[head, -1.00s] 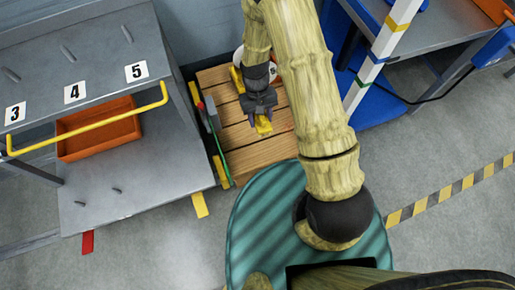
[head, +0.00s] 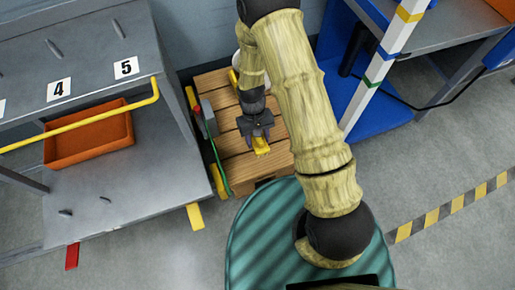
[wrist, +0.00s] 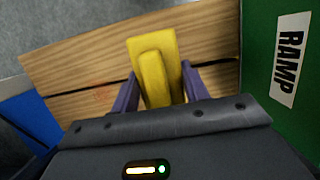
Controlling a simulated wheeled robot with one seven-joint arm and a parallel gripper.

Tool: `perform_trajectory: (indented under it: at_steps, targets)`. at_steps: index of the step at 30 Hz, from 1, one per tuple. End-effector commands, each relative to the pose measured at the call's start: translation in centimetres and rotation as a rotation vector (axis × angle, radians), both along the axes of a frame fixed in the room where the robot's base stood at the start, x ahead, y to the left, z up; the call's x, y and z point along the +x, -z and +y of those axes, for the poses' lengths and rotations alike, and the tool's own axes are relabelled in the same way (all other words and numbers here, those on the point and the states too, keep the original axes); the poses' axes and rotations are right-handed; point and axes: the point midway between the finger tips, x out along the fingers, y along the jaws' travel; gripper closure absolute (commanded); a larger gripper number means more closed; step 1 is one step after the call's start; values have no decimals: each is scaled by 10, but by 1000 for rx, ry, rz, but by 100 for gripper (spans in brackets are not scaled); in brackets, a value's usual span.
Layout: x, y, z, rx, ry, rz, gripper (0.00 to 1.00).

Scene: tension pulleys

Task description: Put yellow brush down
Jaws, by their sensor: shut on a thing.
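My gripper (head: 259,140) is shut on the yellow brush (head: 261,146) over the wooden pallet (head: 228,146). In the wrist view the yellow brush (wrist: 155,65) sits between the two purple fingers of my gripper (wrist: 158,88), with wooden boards (wrist: 80,55) behind it. I cannot tell whether the brush touches the boards.
A grey object with a green cord (head: 208,120) lies at the pallet's left side. A shelf with a yellow rail and an orange bin (head: 88,135) stands at left. A blue platform and striped post (head: 378,70) are at right. A green RAMP surface (wrist: 270,110) borders the wrist view.

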Motion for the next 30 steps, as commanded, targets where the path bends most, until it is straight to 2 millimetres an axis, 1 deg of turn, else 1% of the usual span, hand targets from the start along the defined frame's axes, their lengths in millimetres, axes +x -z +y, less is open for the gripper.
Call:
perform_trajectory:
  at_steps: [1, 3, 11, 14, 21, 23, 30]
  targets:
    - [0, 13, 0, 0, 0, 1, 94]
    - [0, 18, 0, 0, 0, 0, 94]
    - [0, 17, 0, 0, 0, -1, 94]
    - [0, 20, 0, 0, 0, 0, 94]
    - [0, 53, 0, 0, 0, -1, 94]
    - [1, 56, 0, 0, 0, -1, 94]
    - [0, 54, 0, 0, 0, -1, 94]
